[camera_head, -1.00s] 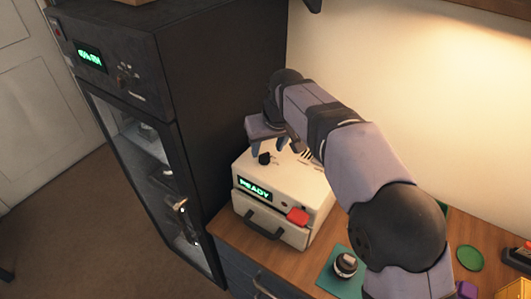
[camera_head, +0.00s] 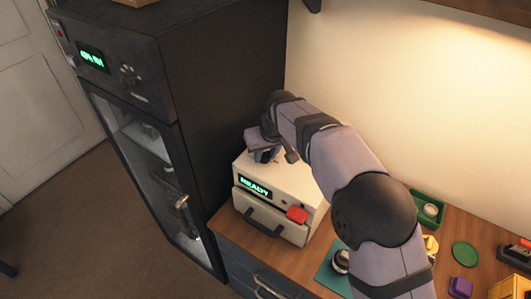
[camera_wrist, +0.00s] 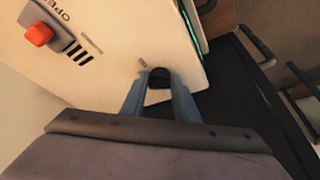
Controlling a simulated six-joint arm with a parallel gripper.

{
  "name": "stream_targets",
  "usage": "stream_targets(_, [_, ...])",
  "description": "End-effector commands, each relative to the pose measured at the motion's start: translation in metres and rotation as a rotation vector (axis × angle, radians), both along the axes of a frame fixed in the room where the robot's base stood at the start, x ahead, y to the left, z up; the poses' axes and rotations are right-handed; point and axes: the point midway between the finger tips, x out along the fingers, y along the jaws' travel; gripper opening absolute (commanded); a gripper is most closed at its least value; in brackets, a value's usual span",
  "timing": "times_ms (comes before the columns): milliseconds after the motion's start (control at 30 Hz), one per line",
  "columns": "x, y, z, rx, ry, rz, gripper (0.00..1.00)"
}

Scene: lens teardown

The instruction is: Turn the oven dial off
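The oven is a small cream box (camera_head: 300,183) on the wooden counter, with a green-lit display (camera_head: 255,187), a red block (camera_head: 297,214) and a dark handle on its front. Its black dial (camera_wrist: 159,76) stands on the top face, seen in the wrist view. My gripper (camera_head: 264,156) is low over the oven's top and hides the dial in the head view. In the wrist view, the two blue-grey fingers of my gripper (camera_wrist: 159,82) lie on either side of the dial, very near it. Whether they press on it is unclear.
A tall black cabinet (camera_head: 215,110) with a glass door stands close at the left of the oven. A wall is behind. On the counter at right are a green mat, a round dark-topped part, a green tray (camera_head: 428,208), a green disc (camera_head: 467,253) and a purple block.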

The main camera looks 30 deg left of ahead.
Motion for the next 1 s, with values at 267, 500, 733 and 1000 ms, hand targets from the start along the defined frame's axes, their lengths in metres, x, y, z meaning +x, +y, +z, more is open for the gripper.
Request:
stream_targets(267, [0.0004,-0.0003,0.0005,-0.001,0.000,0.016,0.06])
stream_targets(500, [0.0021,-0.0012,0.0010,0.000,0.001,0.108,0.06])
stream_targets(733, [0.0042,-0.0019,0.0006,0.000,0.002,0.281,0.06])
stream_targets(1000, [0.0068,-0.0019,0.0015,0.000,0.001,0.536,0.06])
